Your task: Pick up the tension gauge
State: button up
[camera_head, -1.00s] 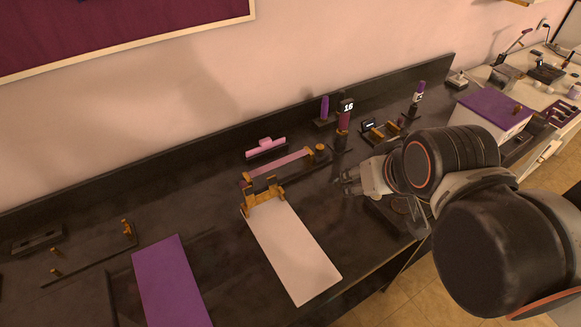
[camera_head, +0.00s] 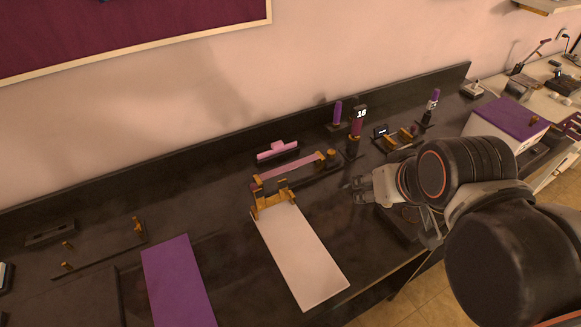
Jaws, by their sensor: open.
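An upright dark-red and black handheld device with a lit display reading 16 (camera_head: 358,122) stands in a dark holder near the back of the bench. It looks like the tension gauge, though no label confirms this. My gripper (camera_head: 357,190) is in front of it, nearer the camera, apart from it and empty. Its fingers are small in this view but look spread and point left over the dark bench top. A smaller unit with a lit screen (camera_head: 381,131) sits on a brass-posted stand to the right of the device.
A purple stick (camera_head: 337,113) stands upright left of the device, and another purple-topped tool (camera_head: 432,104) stands to the right. A brass clamp fixture (camera_head: 273,198) adjoins a white board (camera_head: 300,258). A purple mat (camera_head: 178,280) lies left. A purple-lidded box (camera_head: 507,117) stands right of my arm.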

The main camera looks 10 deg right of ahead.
aim_at(358, 111)
jog(key=l+z, duration=0.1)
jog(key=l, duration=0.9)
jog(key=i+l, duration=0.1)
jog(key=l, duration=0.9)
jog(key=k+l+z, duration=0.2)
jog(key=i+j, duration=0.1)
